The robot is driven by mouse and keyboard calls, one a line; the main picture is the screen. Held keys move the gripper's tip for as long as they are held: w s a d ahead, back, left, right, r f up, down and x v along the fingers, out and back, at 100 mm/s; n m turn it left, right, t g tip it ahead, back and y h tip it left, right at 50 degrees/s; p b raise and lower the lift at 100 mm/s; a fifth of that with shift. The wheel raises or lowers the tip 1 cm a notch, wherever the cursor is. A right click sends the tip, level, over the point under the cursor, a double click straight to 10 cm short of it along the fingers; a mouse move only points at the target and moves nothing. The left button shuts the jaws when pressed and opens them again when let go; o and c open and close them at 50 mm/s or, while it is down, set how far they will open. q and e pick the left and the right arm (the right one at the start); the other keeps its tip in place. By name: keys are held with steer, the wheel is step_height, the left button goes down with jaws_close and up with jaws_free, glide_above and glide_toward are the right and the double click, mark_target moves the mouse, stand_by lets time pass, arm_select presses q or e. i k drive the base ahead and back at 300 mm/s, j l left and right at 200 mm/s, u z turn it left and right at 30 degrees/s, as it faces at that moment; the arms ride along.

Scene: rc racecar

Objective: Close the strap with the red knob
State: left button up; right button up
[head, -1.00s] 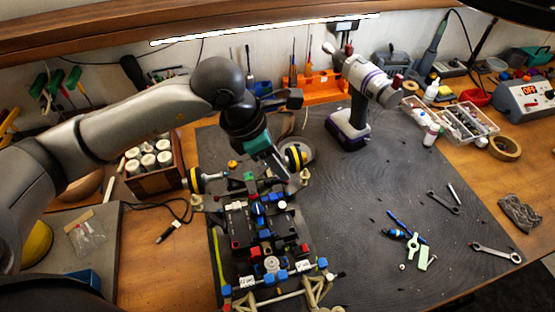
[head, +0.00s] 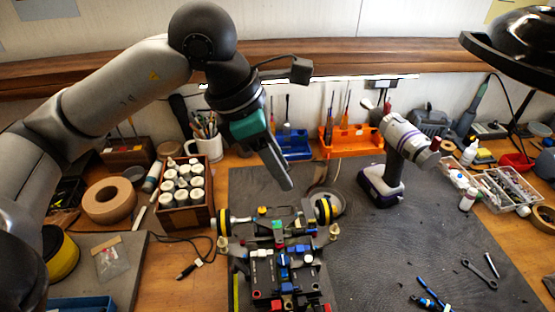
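The RC car chassis (head: 285,270) stands on the dark mat, with its lower part cut off by the bottom edge of the head view. It has yellow-banded wheels and several blue, white, green and red parts. A small red part (head: 277,304) shows low on the chassis; I cannot tell whether it is the red knob of the strap. The strap itself is too small to make out. My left gripper (head: 287,184) points down above the far end of the chassis, apart from it. Its fingers overlap from this angle, so its opening is unclear. My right gripper is out of view.
A cordless drill (head: 392,165) stands right of the chassis. A wooden box of bottles (head: 185,200), a mug of tools (head: 206,147) and tape (head: 109,201) are at the left. The mat (head: 425,235) between drill and wrenches is mostly clear.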

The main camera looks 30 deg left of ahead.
mark_target(238, 266)
steer(key=k, duration=2)
